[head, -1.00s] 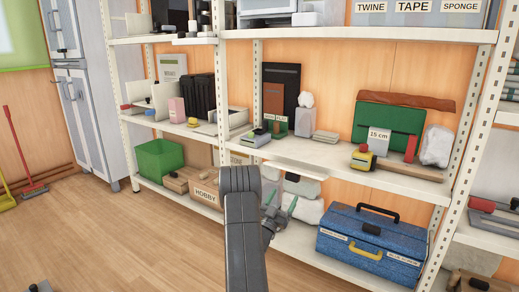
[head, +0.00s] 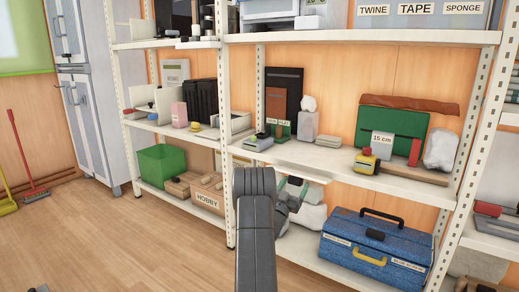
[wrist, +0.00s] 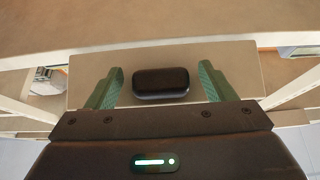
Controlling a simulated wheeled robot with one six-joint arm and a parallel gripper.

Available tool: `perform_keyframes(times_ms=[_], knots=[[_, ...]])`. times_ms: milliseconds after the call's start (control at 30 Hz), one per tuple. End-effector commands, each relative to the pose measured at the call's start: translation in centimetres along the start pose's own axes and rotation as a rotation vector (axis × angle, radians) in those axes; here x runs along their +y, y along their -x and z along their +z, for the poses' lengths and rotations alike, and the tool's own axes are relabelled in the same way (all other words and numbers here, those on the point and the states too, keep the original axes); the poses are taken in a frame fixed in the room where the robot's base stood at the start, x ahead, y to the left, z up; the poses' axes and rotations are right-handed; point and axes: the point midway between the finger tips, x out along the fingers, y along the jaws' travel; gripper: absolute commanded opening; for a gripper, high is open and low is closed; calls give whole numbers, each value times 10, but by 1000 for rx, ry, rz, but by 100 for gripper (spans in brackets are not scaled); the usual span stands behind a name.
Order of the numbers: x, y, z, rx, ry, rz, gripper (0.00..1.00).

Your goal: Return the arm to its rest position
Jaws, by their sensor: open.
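My arm rises in the lower middle of the head view, and my gripper (head: 292,187) is partly hidden behind it, in front of the lower shelves. In the wrist view my gripper (wrist: 160,86) shows its two green fingers spread wide apart. A black rounded item (wrist: 160,82) appears between them, on a flat tan-grey surface (wrist: 235,60). There is a gap on each side of the item, so the fingers do not grip it.
White shelving (head: 300,40) stands close ahead. A blue toolbox (head: 340,238) is on the bottom shelf to the right of my arm. A HOBBY box (head: 208,193) and green bin (head: 160,163) are to the left. The wooden floor (head: 120,245) at left is mostly clear.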

Motion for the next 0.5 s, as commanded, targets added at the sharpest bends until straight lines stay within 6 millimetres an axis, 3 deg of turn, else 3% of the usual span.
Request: perform_keyframes(times_ms=[167,500], knots=[[-1,14,1,6,0,-3,76],[-1,79,1,4,2,-3,76]])
